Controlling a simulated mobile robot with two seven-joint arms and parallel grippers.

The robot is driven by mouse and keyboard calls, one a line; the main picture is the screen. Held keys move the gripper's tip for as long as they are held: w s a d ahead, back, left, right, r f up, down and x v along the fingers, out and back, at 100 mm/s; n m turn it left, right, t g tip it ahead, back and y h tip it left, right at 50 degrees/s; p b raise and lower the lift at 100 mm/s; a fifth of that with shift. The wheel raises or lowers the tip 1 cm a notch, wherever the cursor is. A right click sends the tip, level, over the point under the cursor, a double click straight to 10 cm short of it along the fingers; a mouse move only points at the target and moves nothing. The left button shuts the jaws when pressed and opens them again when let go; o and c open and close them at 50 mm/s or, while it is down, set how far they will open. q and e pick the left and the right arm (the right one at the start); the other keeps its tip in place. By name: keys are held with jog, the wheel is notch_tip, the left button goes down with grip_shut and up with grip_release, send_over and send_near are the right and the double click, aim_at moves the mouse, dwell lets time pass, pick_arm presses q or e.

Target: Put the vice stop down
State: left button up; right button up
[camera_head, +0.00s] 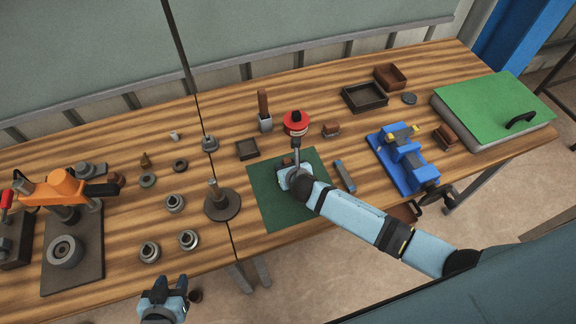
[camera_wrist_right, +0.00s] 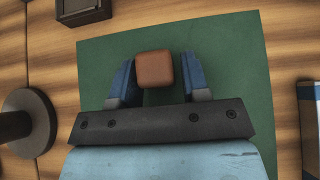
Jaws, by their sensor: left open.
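A reddish-brown block, which I take to be the vice stop (camera_wrist_right: 155,69), shows in the right wrist view between the fingers of my right gripper (camera_wrist_right: 160,80). It is close to the left finger, with a visible gap to the right finger, so the gripper is open around it. The green mat (camera_wrist_right: 230,70) is below. In the head view my right gripper (camera_head: 290,172) is low over the green mat (camera_head: 272,208) and mostly hides the block. My left gripper (camera_head: 168,288) is open and empty at the table's front edge.
A red-topped thing on a grey stem (camera_head: 296,122) stands just behind my right gripper. A round base with a post (camera_head: 221,203) is left of the mat. The mat's front is clear.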

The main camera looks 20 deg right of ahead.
jog(key=shift+o, duration=0.7)
jog(key=shift+r, duration=0.1)
